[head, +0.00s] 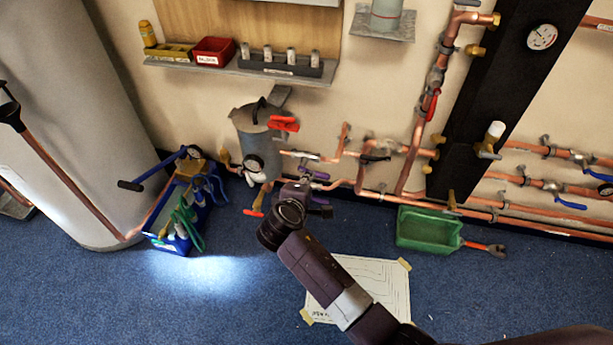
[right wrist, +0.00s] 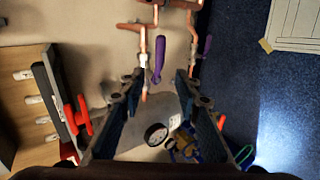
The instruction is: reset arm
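My right arm comes in from the bottom right of the head view, and its gripper (head: 305,190) is low in front of the copper pipes near the wall. In the right wrist view my right gripper (right wrist: 161,82) has its two fingers spread with empty space between them. A purple-handled valve (right wrist: 158,60) shows beyond the gap between the fingertips; I cannot tell how far it is from them. A second purple handle (right wrist: 207,45) is beside the other finger. My left gripper is not in view.
A grey canister (head: 252,140) with a red handle (head: 284,123) and a gauge (head: 254,166) stands left of my right gripper. A blue tool crate (head: 168,232) is farther left. A green tray (head: 428,231) and taped paper drawing (head: 385,285) lie right. Blue floor is clear at lower left.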

